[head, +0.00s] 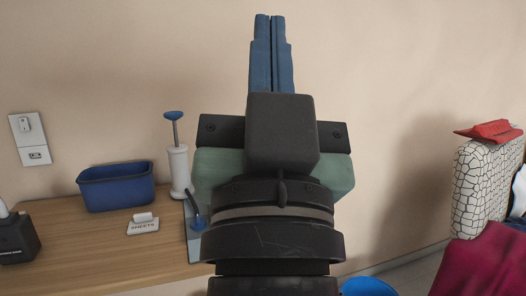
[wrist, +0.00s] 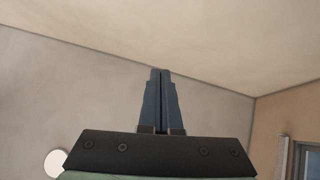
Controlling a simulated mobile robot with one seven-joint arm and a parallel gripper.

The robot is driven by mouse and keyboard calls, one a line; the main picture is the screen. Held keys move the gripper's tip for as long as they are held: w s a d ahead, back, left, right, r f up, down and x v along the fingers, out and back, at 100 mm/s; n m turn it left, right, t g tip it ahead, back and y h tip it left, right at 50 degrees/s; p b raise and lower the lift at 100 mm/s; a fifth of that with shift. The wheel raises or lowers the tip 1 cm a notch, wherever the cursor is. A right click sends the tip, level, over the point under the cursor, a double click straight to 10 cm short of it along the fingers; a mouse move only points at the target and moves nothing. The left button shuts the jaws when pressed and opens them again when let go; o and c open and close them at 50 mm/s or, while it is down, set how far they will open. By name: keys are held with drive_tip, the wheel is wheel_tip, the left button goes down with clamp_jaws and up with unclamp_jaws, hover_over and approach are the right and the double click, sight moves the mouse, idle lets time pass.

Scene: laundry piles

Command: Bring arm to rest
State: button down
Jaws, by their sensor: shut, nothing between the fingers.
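My gripper (head: 270,20) is raised in the middle of the head view, with its blue fingers pointing up. The fingers lie side by side, shut, with nothing between them. In the wrist view my gripper (wrist: 161,74) points toward the ceiling (wrist: 200,35) and touches nothing. My arm hides part of the wooden table (head: 75,230) and the wall behind it.
At right are a patterned hamper (head: 478,190) with red cloth (head: 489,131), and maroon fabric (head: 490,262). A blue round object (head: 368,287) sits low.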

drive_tip(key=s+r+n+t+p, duration=0.1)
drive_tip(key=s+r+p, duration=0.2)
drive_tip(key=r+p, duration=2.5)
wheel_tip(320, 180, up, 2)
drive_tip(key=shift+s+a+r, duration=0.15)
drive_tip(key=shift+a+r, duration=0.05)
drive_tip(key=shift+a, duration=0.1)
